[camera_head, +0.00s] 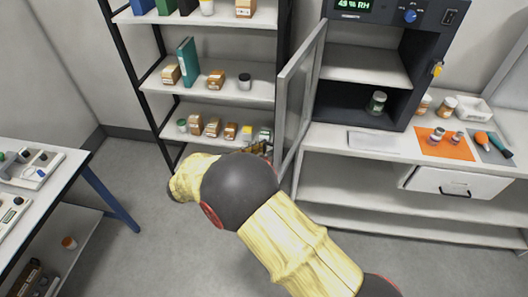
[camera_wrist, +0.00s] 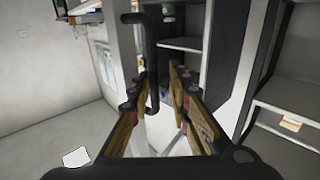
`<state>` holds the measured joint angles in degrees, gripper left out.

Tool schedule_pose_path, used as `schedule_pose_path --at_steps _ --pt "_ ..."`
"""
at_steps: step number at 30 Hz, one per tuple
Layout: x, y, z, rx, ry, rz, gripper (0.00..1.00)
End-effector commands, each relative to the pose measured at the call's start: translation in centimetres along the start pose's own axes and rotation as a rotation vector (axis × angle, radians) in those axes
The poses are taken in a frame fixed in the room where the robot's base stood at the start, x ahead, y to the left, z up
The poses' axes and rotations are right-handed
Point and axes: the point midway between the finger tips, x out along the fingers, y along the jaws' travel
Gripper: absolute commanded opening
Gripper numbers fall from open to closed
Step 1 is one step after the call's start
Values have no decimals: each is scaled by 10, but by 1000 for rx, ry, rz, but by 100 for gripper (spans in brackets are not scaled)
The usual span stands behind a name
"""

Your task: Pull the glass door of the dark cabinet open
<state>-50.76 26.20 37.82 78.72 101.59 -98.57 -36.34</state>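The dark cabinet (camera_head: 384,66) stands on the white bench at the upper right, with a lit display. Its glass door (camera_head: 302,92) is swung wide open to the left, so the shelf and lower compartment show. In the wrist view a black bar handle (camera_wrist: 151,50) comes down between the fingers of my gripper (camera_wrist: 157,80), nearer the left finger. The fingers are apart, and I see no firm grip on the handle. In the head view my arm hides most of the gripper, near the door's lower left edge.
A shelf rack (camera_head: 215,92) with boxes and jars stands close left of the door. A white table (camera_head: 60,165) is at the left. Floor between is clear.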

Motion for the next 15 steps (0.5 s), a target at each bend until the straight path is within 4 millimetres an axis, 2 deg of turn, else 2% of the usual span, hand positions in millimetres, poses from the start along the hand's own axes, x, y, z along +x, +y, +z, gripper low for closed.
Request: schedule_pose_path --at_steps 4,15 --pt "0 0 -1 1 0 1 25" --pt "-2 1 0 0 2 3 25"
